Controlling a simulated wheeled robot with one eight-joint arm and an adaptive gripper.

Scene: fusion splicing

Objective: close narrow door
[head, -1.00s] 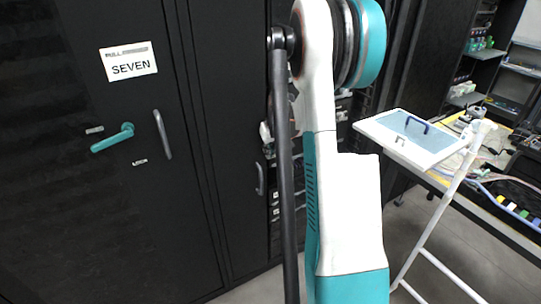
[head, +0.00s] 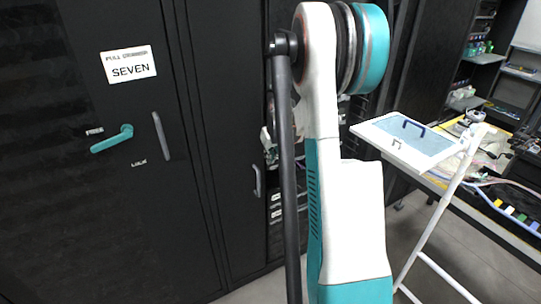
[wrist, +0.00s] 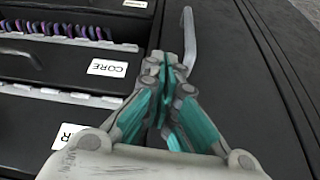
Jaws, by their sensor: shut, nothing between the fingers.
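The narrow door (head: 222,130) is a tall black panel right of the wide door in the head view. Its upright grey handle (head: 257,180) is near its right edge, and rack equipment shows beside that edge, so the door seems to stand open. In the wrist view my gripper (wrist: 167,62) is shut and empty. Its fingertips are just left of a grey handle (wrist: 189,40), beside the black door panel (wrist: 235,85); I cannot tell whether they touch. My gripper is hidden in the head view, where my arm covers part of the rack.
The wide black door (head: 120,210) marked SEVEN has a teal lever (head: 112,139). Rack units with a CORE label (wrist: 107,68) lie left of my gripper. A white stand with a tray (head: 405,138) and a cluttered workbench (head: 480,195) are at the right. Grey floor shows between.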

